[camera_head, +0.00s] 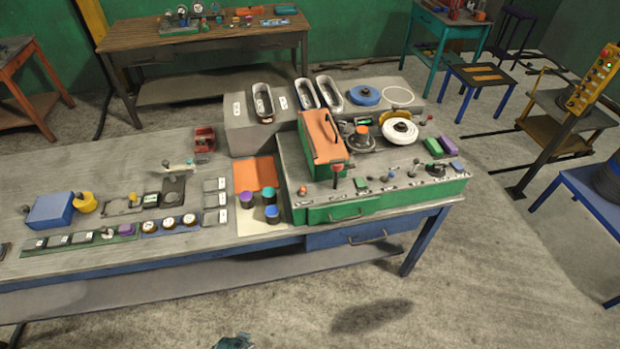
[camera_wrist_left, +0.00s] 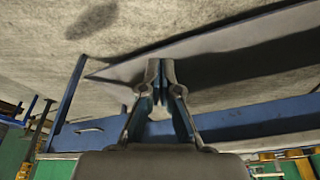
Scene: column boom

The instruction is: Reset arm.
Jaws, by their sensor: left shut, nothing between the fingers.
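My left gripper (camera_wrist_left: 160,68) shows in the left wrist view with its two fingers close together, shut and empty. Beyond its fingertips are the grey shelf and the concrete floor. The blue front of the workbench (camera_wrist_left: 245,118) lies across the lower part of that view, and the gripper appears apart from it. In the head view the workbench (camera_head: 150,258) runs across the left and middle. No arm shows clearly there; a small teal piece is cut off at the bottom edge, and I cannot tell what it is. My right gripper is in neither view.
On the bench stand a green machine box (camera_head: 390,205), an orange case (camera_head: 321,138), a blue box (camera_head: 49,210) and several small parts. A blue table (camera_head: 590,200) stands at the right. The floor (camera_head: 480,270) in front of the bench is clear, with a dark shadow on it.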

